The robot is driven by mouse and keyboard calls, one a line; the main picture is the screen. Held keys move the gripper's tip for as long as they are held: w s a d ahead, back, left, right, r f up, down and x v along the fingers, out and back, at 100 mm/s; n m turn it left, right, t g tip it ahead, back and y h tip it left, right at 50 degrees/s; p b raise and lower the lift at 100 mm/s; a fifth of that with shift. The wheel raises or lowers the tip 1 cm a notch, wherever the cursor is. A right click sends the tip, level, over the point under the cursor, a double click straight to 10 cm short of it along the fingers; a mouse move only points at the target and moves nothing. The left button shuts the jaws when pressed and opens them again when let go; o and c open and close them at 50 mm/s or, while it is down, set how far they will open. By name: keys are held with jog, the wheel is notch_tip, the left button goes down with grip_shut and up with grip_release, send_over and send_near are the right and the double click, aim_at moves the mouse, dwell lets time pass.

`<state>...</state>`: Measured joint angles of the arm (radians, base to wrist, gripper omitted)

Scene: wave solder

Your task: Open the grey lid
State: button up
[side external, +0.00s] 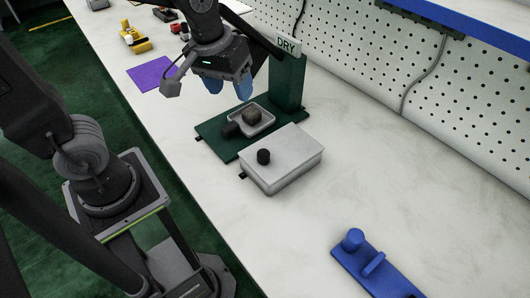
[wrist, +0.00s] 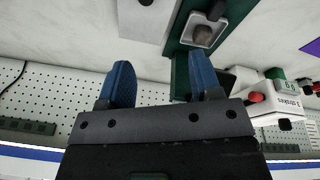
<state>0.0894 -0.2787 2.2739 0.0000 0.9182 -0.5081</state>
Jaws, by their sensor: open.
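The grey lid (side external: 290,150) lies flat on a low grey box (side external: 290,178) on the bench, with a black knob (side external: 264,156) on its top. In the wrist view the lid (wrist: 145,22) is at the top, partly cut off, with its knob (wrist: 146,2) at the picture edge. The lid looks closed on the box. My gripper (side external: 229,89) is open, with blue fingers and nothing between them. It is in the air above and behind the lid, near the green stand. The wrist view shows both fingers (wrist: 160,80) apart.
A green stand (side external: 287,82) with a "DRY" sign (side external: 288,46) rises beside the box; its base holds a small tray (side external: 266,125) with a dark lump. A blue fixture (side external: 375,265) lies front right. A purple square (side external: 150,76) is far left. Bench right of the box is clear.

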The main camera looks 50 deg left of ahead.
aim_at(263, 152)
jog(key=w+d+f+n+g, duration=0.1)
jog(key=f, duration=0.6)
jog(key=w+d+f+n, duration=0.1)
jog(key=w+f, duration=0.1)
jog(key=f, duration=0.4)
jog(key=w+d+f+n+g, duration=0.1)
jog(key=w+f+n, duration=0.1)
jog(key=f, duration=0.5)
jog(key=shift+w+f+g, duration=0.2)
jog(key=shift+f+g, duration=0.1)
jog(key=shift+c, duration=0.4)
grip_shut()
